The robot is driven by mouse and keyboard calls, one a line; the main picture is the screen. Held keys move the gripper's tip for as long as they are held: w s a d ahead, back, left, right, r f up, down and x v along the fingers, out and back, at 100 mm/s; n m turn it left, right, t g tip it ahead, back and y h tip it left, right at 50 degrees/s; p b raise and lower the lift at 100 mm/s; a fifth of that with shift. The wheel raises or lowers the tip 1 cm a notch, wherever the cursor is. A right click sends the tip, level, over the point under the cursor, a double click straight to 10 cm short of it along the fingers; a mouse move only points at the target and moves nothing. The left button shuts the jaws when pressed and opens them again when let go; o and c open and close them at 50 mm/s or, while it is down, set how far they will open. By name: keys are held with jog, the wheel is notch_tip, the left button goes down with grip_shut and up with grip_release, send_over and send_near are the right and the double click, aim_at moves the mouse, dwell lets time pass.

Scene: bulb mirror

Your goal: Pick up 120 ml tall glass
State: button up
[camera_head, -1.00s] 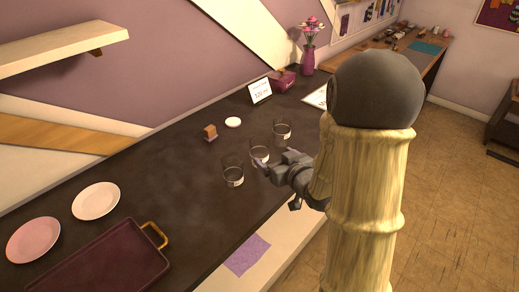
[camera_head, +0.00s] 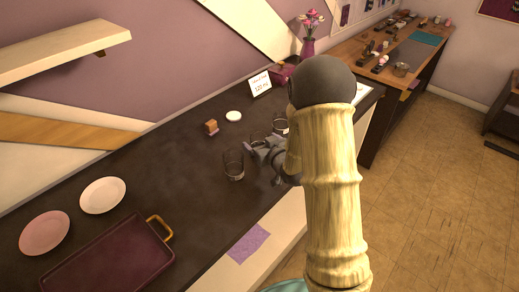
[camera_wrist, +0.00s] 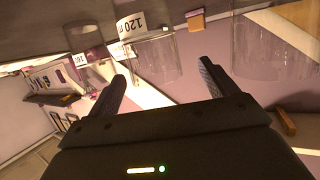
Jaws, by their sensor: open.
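The glass labelled 120 (camera_wrist: 150,50) is clear with a white band and shows upside down in the wrist view, ahead of the space between my fingers. My gripper (camera_wrist: 163,72) is open, with nothing held. In the head view my gripper (camera_head: 256,147) is at the middle of the row of glasses and largely hides the middle one. A clear glass (camera_head: 233,166) stands to its left, and it is large at the right of the wrist view (camera_wrist: 275,50). Another glass (camera_head: 281,124) stands behind on the right; a labelled glass also shows at left in the wrist view (camera_wrist: 84,48).
A card reading 120 ml (camera_head: 260,83) stands at the back of the dark counter (camera_head: 160,190). A small wooden block (camera_head: 211,127) and a white disc (camera_head: 233,116) lie behind the glasses. Two plates and a maroon tray (camera_head: 110,262) are at left. The counter between is clear.

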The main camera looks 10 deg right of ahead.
aim_at(256, 135)
jog(key=shift+d+p+x, duration=0.15)
jog(key=shift+p+x, duration=0.35)
jog(key=shift+x, duration=0.8)
jog(key=shift+d+p+x, duration=0.15)
jog(key=shift+p+x, duration=0.35)
jog(key=shift+x, duration=0.8)
jog(key=shift+f, duration=0.1)
jog(key=shift+c, duration=0.5)
jog(key=c, duration=1.1)
jog(key=shift+r, duration=0.25)
jog(key=shift+c, duration=0.2)
notch_tip(256, 135, up, 10)
jog(key=b, duration=0.1)
jog(key=shift+f, duration=0.2)
